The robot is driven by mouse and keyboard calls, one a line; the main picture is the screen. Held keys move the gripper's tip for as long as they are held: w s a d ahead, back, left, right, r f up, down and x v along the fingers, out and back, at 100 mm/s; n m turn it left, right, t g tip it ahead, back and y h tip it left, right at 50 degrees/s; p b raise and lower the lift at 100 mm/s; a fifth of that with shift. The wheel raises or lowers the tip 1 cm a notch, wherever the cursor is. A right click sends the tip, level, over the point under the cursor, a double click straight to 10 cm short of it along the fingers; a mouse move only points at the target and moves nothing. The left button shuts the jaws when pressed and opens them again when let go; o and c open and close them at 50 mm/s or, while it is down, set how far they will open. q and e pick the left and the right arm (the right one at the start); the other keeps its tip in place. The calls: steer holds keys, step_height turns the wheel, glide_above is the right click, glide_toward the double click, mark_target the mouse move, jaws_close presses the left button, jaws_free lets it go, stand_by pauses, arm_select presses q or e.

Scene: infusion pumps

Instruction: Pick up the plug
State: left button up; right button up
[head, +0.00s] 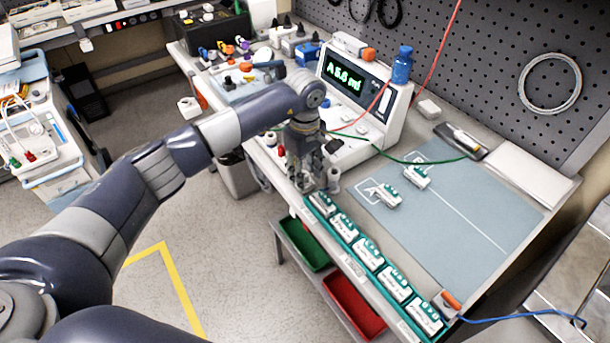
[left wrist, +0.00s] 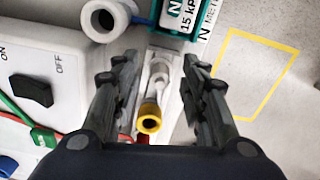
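My left gripper (head: 308,183) points down at the front edge of the bench, beside the pump tester (head: 352,92). In the left wrist view its two fingers (left wrist: 160,75) are apart, one on each side of a pale fitting with a yellow ring (left wrist: 150,118), which looks like the plug. I see gaps between both fingers and the fitting. In the head view the gripper hides the fitting. A white hollow cylinder (left wrist: 105,18) stands just beyond the left finger; it also shows in the head view (head: 333,178). My right gripper is not in view.
A row of green-edged trays with white devices (head: 344,227) runs along the bench edge. A grey mat (head: 450,212) holds two more devices. An ON/OFF switch (left wrist: 31,91) and a green connector (left wrist: 44,137) lie left of the fingers. Red and green bins sit below.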

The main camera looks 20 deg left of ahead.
arm_select(q)
steer(key=c, duration=0.9)
